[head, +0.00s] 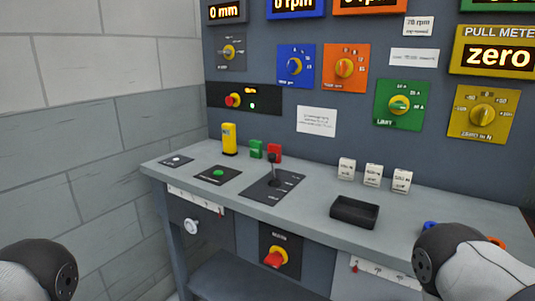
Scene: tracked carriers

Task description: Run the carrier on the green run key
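A small green block (255,149) stands at the back of the grey desk (315,195), beside a red block (274,152). A round green button (218,173) sits on a dark plate farther left on the desk. I cannot tell from the lettering which of these is the run key. A black lever (272,170) stands on a marked dark plate. No tracked carrier can be made out. Dark rounded parts of my arms show at the lower left and lower right; neither gripper's fingers are in view.
A yellow block (229,139) stands at the desk's back left. Several white labelled blocks (372,175) and a black tray (354,212) are on the right. The back panel carries knobs, displays and a red stop button (233,100). A red knob (276,258) is below.

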